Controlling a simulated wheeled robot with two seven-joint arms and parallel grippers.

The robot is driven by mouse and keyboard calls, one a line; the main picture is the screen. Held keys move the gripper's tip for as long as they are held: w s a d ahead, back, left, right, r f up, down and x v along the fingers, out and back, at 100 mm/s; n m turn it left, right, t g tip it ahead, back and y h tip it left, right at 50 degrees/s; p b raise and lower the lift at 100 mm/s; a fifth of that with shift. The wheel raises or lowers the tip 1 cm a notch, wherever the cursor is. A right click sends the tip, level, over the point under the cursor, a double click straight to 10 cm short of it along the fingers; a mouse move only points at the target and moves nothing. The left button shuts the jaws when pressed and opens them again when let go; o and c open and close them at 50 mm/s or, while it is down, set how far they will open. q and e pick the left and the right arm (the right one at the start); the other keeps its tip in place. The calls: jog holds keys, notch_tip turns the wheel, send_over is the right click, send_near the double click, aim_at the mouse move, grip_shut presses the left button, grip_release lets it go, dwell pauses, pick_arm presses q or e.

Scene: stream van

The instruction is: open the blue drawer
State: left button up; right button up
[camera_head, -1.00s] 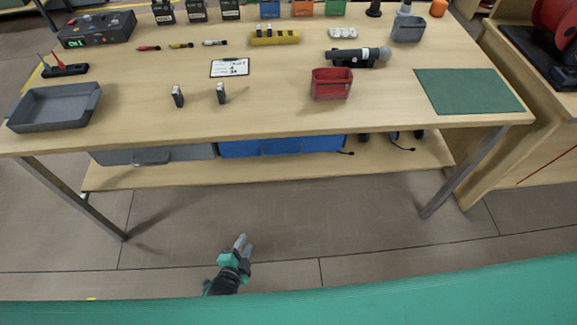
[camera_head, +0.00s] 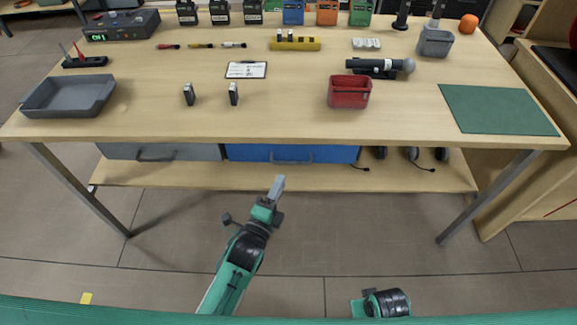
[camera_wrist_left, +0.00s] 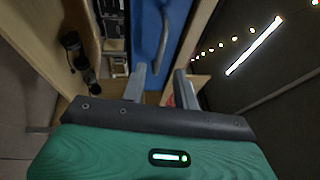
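The blue drawer (camera_head: 242,153) hangs under the tabletop, right of a grey drawer, and looks closed. Its blue bar handle (camera_head: 291,161) is on the front face. My left gripper (camera_head: 278,184) is in front of and below the drawer, apart from it, pointing up toward the handle. In the left wrist view the two fingers of my left gripper (camera_wrist_left: 160,72) are spread with nothing between them. The blue drawer front (camera_wrist_left: 146,22) and its handle (camera_wrist_left: 163,40) lie beyond the fingertips. My right gripper is not visible.
The grey drawer (camera_head: 190,152) is beside the blue one. A wooden lower shelf (camera_head: 330,179) runs below, with dark headphones (camera_head: 412,153) at right. Metal table legs (camera_head: 85,195) stand at both ends. The tabletop (camera_head: 290,120) holds several items.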

pick_arm(q)
jog(key=x, duration=0.6)
jog(key=shift+w, duration=0.3)
jog(key=shift+d, duration=0.1)
grip_shut()
